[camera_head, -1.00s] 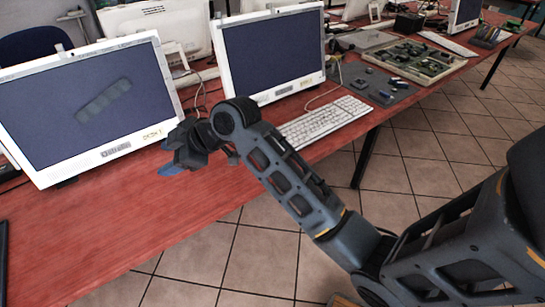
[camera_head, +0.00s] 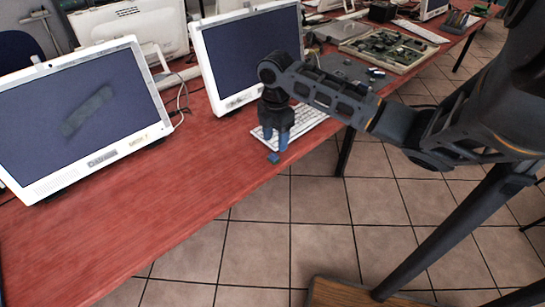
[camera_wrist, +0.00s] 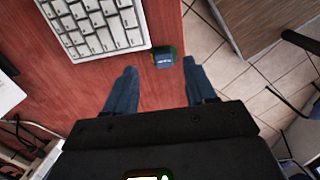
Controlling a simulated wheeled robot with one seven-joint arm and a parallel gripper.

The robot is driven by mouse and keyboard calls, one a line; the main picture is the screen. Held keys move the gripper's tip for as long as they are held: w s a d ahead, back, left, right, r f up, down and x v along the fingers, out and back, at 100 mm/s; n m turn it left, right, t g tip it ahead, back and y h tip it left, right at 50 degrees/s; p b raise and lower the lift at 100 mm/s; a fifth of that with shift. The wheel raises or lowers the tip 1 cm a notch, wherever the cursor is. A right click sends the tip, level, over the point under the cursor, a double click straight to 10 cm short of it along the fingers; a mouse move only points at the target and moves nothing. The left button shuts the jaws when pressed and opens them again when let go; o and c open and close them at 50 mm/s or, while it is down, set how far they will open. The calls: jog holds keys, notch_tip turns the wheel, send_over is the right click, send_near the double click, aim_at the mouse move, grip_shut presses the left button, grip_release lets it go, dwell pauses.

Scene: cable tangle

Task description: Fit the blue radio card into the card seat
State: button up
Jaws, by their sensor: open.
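A small blue card (camera_head: 273,157) lies on the red table near its front edge. In the wrist view the blue card (camera_wrist: 163,60) sits beyond and between my fingertips, with a dark and greenish edge around it. My gripper (camera_head: 276,149) points down above the table close to the card, its two blue fingers apart. In the wrist view my gripper (camera_wrist: 159,68) is open with nothing between its fingers. I cannot make out the card seat for certain in either view.
A white keyboard (camera_head: 300,122) lies right beside my gripper, in front of a monitor (camera_head: 245,55). Another monitor (camera_head: 75,120) stands at left. A tray of circuit boards (camera_head: 395,48) and a grey mat (camera_head: 343,68) lie farther back. The table's front left is clear.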

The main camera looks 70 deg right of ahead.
aim_at(274, 155)
jog(key=f, duration=0.5)
jog(key=shift+a+f+p, duration=0.1)
jog(key=shift+a+p, duration=0.25)
jog(key=shift+a, duration=0.05)
grip_shut()
